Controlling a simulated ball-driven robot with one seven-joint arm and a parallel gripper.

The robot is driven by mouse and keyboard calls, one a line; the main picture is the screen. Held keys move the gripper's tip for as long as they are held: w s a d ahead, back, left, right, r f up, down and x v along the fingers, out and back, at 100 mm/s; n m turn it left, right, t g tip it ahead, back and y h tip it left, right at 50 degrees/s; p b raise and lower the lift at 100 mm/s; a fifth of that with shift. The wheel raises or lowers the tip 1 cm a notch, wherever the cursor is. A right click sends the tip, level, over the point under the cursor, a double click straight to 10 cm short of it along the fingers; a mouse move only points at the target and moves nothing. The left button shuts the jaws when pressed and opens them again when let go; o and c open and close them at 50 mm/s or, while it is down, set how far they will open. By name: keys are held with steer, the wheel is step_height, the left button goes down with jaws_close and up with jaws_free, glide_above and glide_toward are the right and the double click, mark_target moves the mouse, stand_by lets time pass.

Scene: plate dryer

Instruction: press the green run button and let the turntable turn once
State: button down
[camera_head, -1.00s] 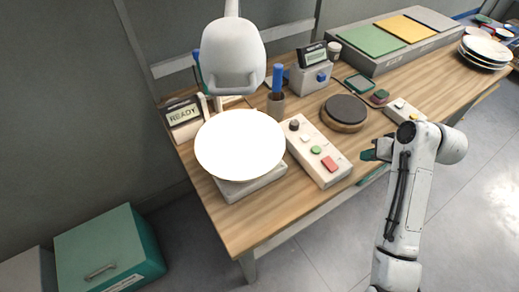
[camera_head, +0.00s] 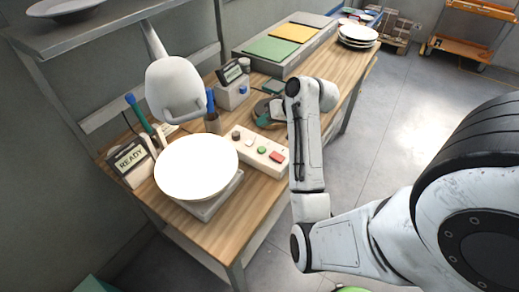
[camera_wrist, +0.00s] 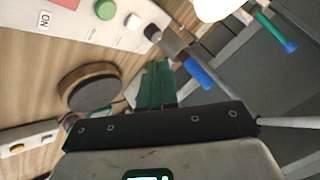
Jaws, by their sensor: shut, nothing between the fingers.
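The green run button (camera_head: 262,150) sits on a pale control box (camera_head: 250,147), between a red button (camera_head: 278,156) and a white one. In the wrist view the green button (camera_wrist: 105,9) is at the top edge, beside the white button (camera_wrist: 132,22) and a dark knob (camera_wrist: 152,32). My gripper (camera_wrist: 156,72) has its green fingers shut and empty, apart from the button. In the head view it is partly hidden by my arm, behind the box. A bright white plate (camera_head: 196,167) lies on the turntable, whose grey base (camera_head: 215,201) shows below it.
A display (camera_head: 130,158) reads READY left of the plate. A pale hood (camera_head: 175,88) hangs behind the plate. A cup with a blue-handled tool (camera_wrist: 195,72) and a round dark pad (camera_wrist: 90,92) are near my gripper. Stacked plates (camera_head: 358,36) stand at the far end.

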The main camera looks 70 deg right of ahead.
steer(key=f, duration=0.2)
steer(key=b, duration=0.5)
glide_above(265, 149)
step_height(265, 149, down, 5)
steer(key=shift+a+r, duration=0.1)
steer(key=shift+w+f+b, duration=0.1)
steer(key=shift+f+b, duration=0.3)
steer(key=shift+f, duration=0.6)
steer(key=shift+f, duration=0.15)
stand_by(0.8)
steer(key=shift+f, duration=0.25)
